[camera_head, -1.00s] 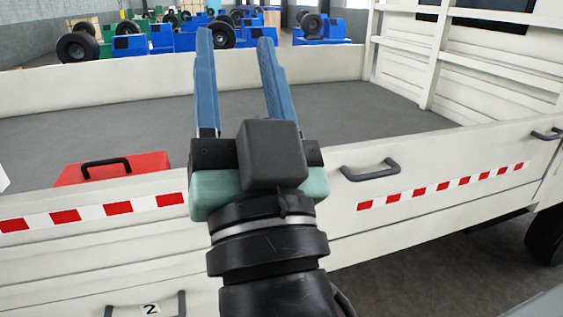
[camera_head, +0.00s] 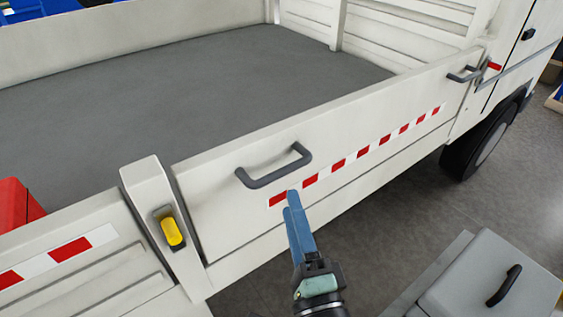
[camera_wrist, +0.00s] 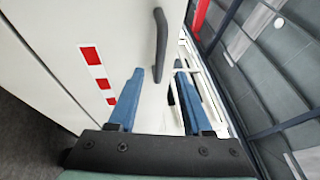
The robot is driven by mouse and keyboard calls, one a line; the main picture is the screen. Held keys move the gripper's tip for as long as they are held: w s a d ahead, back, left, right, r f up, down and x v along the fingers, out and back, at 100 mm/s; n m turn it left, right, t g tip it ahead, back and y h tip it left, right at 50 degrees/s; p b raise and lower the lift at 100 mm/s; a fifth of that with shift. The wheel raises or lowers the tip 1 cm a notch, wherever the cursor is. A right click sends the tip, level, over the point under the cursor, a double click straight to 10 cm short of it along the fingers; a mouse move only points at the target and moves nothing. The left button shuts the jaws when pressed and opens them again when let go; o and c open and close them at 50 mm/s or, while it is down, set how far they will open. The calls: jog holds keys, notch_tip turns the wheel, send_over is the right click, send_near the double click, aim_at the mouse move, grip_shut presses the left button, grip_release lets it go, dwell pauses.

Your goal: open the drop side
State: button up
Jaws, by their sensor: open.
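The drop side (camera_head: 350,130) is a white panel with a red-and-white strip, standing upright along the truck bed. A dark grey handle (camera_head: 275,176) sits on it near its left end. A yellow latch (camera_head: 172,232) is set in the white post left of the panel. My gripper (camera_head: 292,198) is open and empty, just below the handle in the head view. In the wrist view, the handle (camera_wrist: 161,45) appears ahead of my gripper (camera_wrist: 159,70), in line with the gap between the blue fingers. I see no clear contact.
A second handle (camera_head: 463,76) is at the panel's right end. Another white side panel (camera_head: 95,262) lies left of the post. A red case (camera_head: 18,205) rests on the grey bed (camera_head: 180,110). A grey box (camera_head: 490,285) with a handle is at the lower right.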

aim_at(282, 168)
jog(key=p+x, duration=0.2)
jog(key=x, duration=0.6)
jog(key=shift+w+a, duration=0.1)
jog(key=shift+w, duration=0.15)
grip_shut()
dwell(1.0)
